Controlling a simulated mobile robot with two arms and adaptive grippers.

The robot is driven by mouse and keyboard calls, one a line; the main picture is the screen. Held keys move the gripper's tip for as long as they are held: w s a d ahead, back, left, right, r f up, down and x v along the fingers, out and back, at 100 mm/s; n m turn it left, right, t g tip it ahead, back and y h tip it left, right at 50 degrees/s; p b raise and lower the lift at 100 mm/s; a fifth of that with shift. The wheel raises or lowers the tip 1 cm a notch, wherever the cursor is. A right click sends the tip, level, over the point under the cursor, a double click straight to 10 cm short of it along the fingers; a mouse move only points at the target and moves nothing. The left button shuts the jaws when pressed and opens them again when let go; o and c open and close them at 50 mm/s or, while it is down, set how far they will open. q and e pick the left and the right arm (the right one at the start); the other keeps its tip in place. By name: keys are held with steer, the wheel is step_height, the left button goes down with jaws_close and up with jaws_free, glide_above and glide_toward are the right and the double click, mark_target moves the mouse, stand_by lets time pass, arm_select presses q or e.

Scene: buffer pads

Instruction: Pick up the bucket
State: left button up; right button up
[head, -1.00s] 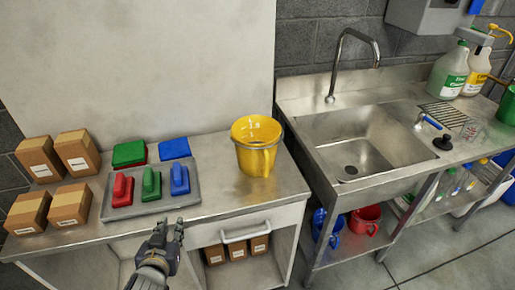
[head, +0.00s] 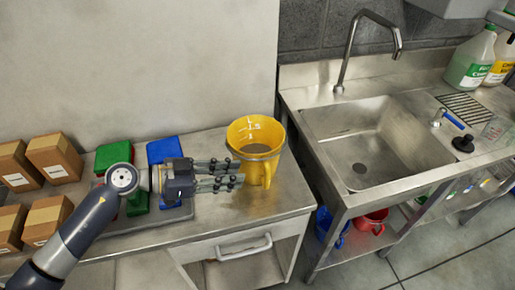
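The yellow bucket (head: 258,135) stands upright on the metal worktop, left of the sink. White marks show inside its wall, a grey band runs around it, and a yellow handle faces the front. My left gripper (head: 238,173) points right at the bucket's left side, with its fingertips overlapping the bucket's left edge in the picture. Its fingers are apart with a gap between them, and nothing shows held. I cannot tell whether they touch the bucket. My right gripper is not in view.
Cardboard boxes (head: 54,158) stand at the left. The sink (head: 368,140) with its tall faucet (head: 352,50) is at the right. The worktop's front right corner is clear.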

mark_target(267, 178)
arm_select(q)
steer(key=shift+g+y, duration=0.3)
steer(key=x, duration=0.3)
steer(key=p+x, duration=0.1)
steer(key=x, duration=0.3)
steer(key=f+p+x, duration=0.1)
steer(key=x, duration=0.2)
steer(key=shift+s+d, duration=0.15)
jaws_close()
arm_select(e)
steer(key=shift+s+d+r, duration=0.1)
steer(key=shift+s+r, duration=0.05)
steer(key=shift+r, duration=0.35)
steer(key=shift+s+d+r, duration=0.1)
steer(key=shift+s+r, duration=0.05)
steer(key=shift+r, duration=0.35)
